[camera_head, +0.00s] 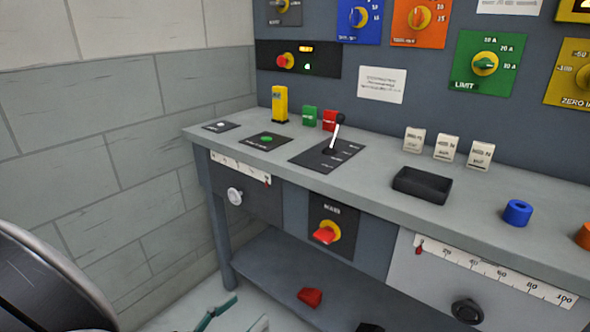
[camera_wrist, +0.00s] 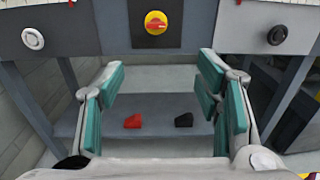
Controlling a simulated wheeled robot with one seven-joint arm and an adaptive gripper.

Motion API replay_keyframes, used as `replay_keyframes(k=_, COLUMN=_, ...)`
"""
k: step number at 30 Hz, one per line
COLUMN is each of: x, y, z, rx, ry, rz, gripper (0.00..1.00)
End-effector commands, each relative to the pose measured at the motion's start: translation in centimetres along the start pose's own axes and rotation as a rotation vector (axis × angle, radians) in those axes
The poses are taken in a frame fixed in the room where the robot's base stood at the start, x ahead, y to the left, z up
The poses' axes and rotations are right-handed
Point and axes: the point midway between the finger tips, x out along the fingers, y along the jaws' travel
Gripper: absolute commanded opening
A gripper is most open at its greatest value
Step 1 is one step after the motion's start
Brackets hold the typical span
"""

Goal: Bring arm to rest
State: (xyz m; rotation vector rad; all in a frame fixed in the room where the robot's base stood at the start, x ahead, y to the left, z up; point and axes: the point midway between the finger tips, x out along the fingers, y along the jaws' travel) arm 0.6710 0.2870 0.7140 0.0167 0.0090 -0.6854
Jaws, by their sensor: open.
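My gripper (camera_wrist: 161,82) is open, with its teal-padded fingers spread wide to either side in the wrist view. Nothing is between the fingers. It points at the front of the grey workbench (camera_head: 390,178), below the worktop and apart from it. In the head view only a small part of my gripper (camera_head: 217,313) shows at the bottom edge, low in front of the bench. A dark rounded part of my own body fills the lower left corner there. Most of my arm is hidden.
The bench front carries a red-and-yellow main switch (camera_head: 326,233), a white knob (camera_head: 235,196) and a black knob (camera_head: 467,311). A lever (camera_head: 335,132) and black tray (camera_head: 421,185) are on top. A red piece (camera_wrist: 133,121) and black piece (camera_wrist: 184,120) lie on the lower shelf.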

Motion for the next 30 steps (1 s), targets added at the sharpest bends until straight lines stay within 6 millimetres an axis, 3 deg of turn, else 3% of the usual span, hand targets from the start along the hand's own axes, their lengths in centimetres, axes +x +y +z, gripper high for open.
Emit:
replay_keyframes(k=8, x=2.4, y=-1.5, z=2.0, rx=0.056, ry=0.05, rz=-0.112, gripper=0.58)
replay_keyframes(k=17, x=6.3, y=-5.2, z=5.5, rx=0.174, ry=0.144, rz=-0.322, gripper=0.58)
replay_keyframes(k=23, x=9.7, y=-10.3, z=9.1, rx=0.329, ry=0.247, rz=-0.568, gripper=0.58)
replay_keyframes(k=30, x=12.0, y=-18.6, z=13.0, rx=0.592, ry=0.385, rz=-0.921, gripper=0.58)
